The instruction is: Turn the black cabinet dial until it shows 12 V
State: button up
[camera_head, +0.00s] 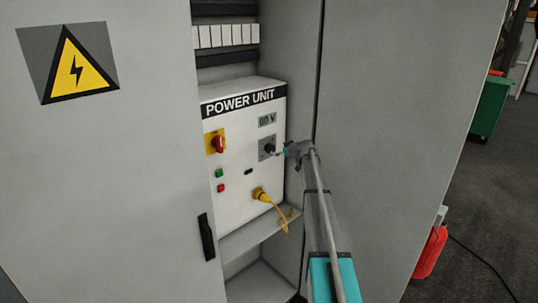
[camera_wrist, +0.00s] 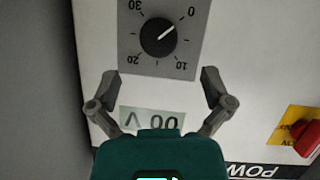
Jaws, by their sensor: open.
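The black dial (camera_head: 269,148) sits on a grey scale plate on the white power unit, inside the open cabinet. In the wrist view, which is upside down, the dial (camera_wrist: 157,38) has a white pointer line aimed near the 0 mark. The plate carries marks 0, 10, 20 and 30. The small display (camera_head: 267,121) reads 00 V, and it also shows in the wrist view (camera_wrist: 152,121). My gripper (camera_head: 288,150) is just right of the dial in the head view. In the wrist view my gripper (camera_wrist: 158,76) has its fingers spread wide and empty, apart from the dial.
A red rotary switch (camera_head: 217,143) on yellow, green and red buttons (camera_head: 220,181), and a yellow plug (camera_head: 261,194) with its cable are on the unit's front. Cabinet doors (camera_head: 410,120) flank the opening, close to my arm on the right. A shelf (camera_head: 255,232) lies below.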

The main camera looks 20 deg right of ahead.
aim_at(272, 150)
jog(key=b+x, duration=0.2)
jog(key=x, duration=0.5)
jog(key=shift+w, duration=0.1)
